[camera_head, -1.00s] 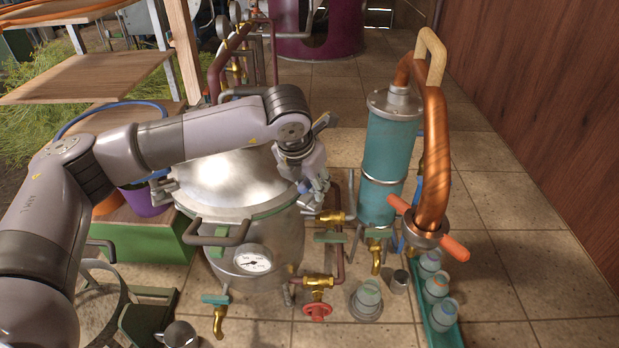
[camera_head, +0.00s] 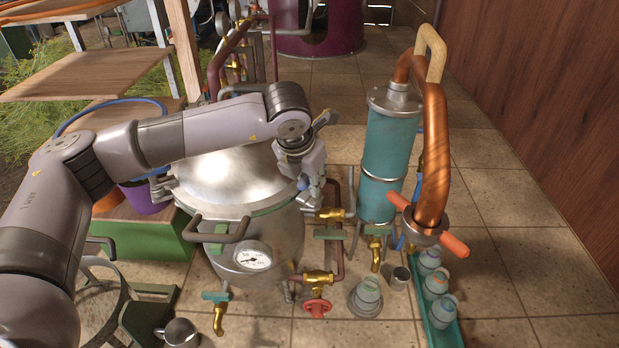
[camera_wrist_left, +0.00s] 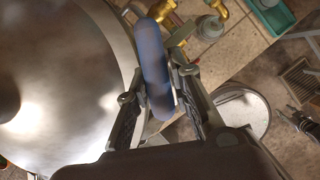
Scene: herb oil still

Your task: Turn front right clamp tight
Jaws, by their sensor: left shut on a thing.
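The steel still pot (camera_head: 262,226) stands in the middle of the head view, with its domed lid (camera_head: 230,172) on. My left gripper (camera_head: 310,184) is at the right front of the lid's rim. In the left wrist view, my left gripper (camera_wrist_left: 163,84) has its two fingers on either side of a blue clamp handle (camera_wrist_left: 153,52), shut on it. The handle lies lengthwise beside the pot's rim (camera_wrist_left: 122,45). In the head view my gripper mostly hides this clamp, so how tight it sits cannot be told. My right gripper is not in view.
Brass valves (camera_head: 318,279) and pipes stand close to the pot's right side. A teal condenser (camera_head: 384,150) with a copper pipe (camera_head: 433,150) is farther right. A teal tray (camera_head: 440,338) holds jars on the floor. Tiled floor is free at the far right.

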